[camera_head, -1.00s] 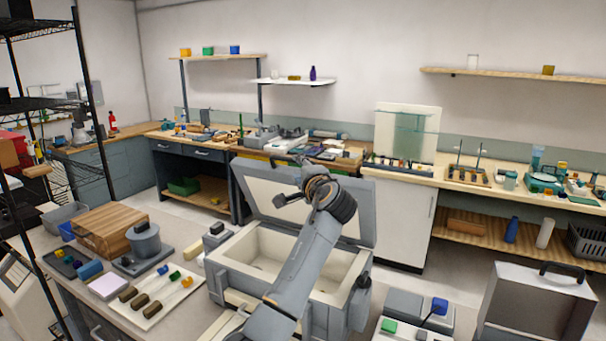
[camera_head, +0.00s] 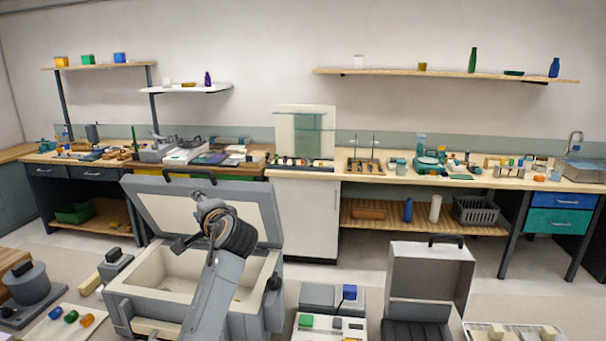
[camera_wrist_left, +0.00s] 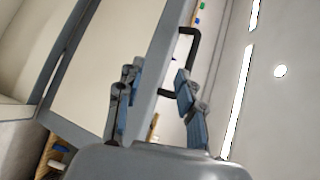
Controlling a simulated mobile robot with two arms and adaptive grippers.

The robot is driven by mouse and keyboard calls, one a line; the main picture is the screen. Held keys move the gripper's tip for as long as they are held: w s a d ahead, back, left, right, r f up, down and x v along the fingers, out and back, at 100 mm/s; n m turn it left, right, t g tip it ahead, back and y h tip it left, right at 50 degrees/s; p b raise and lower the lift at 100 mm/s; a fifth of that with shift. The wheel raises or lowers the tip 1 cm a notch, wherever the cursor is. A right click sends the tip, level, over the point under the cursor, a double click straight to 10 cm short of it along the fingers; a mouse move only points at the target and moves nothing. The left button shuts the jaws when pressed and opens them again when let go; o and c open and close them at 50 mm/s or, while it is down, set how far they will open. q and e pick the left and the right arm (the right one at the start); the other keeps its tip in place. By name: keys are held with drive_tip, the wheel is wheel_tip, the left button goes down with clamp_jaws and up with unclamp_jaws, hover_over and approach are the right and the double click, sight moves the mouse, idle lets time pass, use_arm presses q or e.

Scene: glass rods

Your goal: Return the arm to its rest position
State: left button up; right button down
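My left arm (camera_head: 218,285) rises from the bottom of the head view, in front of the open grey box (camera_head: 130,308). My right gripper is out of view.
A grey case with its lid up (camera_head: 430,272) stands right of the box. Small devices (camera_head: 330,325) lie between them. A pot (camera_head: 28,285) and a white tray (camera_head: 50,330) are at the left. A long bench (camera_head: 400,178) runs along the back wall.

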use_arm(q)
drive_tip(key=s+d+f+n+g+h, duration=0.1)
drive_tip(key=s+f+h, duration=0.1)
drive_tip(key=s+f, duration=0.55)
drive_tip(key=s+f+n+g+h, duration=0.15)
drive_tip(key=s+f, duration=0.25)
drive_tip(key=f, duration=0.6)
drive_tip(key=s+d+f+n+g+h, duration=0.1)
drive_tip(key=s+f+g, duration=0.1)
drive_tip(key=s+f, duration=0.5)
drive_tip(key=s+d+f+n+g+h, duration=0.1)
drive_tip(key=s+d+f+g+h, duration=0.15)
drive_tip(key=s, duration=0.75)
drive_tip(key=s+d+f+n+g+h, duration=0.15)
drive_tip(key=s+f, duration=0.25)
drive_tip(key=s, duration=0.6)
drive_tip(key=s+d+f+n+g+h, duration=0.1)
drive_tip(key=s+d+f+n+h, duration=0.2)
drive_tip(key=s, duration=0.7)
wheel_tip(320, 180, down, 32)
drive_tip(key=s+m+g+b, duration=0.1)
drive_tip(key=b, duration=0.3)
drive_tip(key=s+a+f+g+y+b, duration=0.1)
drive_tip(key=s+a+f+b, duration=0.1)
drive_tip(key=s+f, duration=1.4)
drive_tip(key=shift+s+a+f+m, duration=0.25)
drive_tip(key=shift+a+f+m, duration=0.05)
drive_tip(key=shift+a+f, duration=0.35)
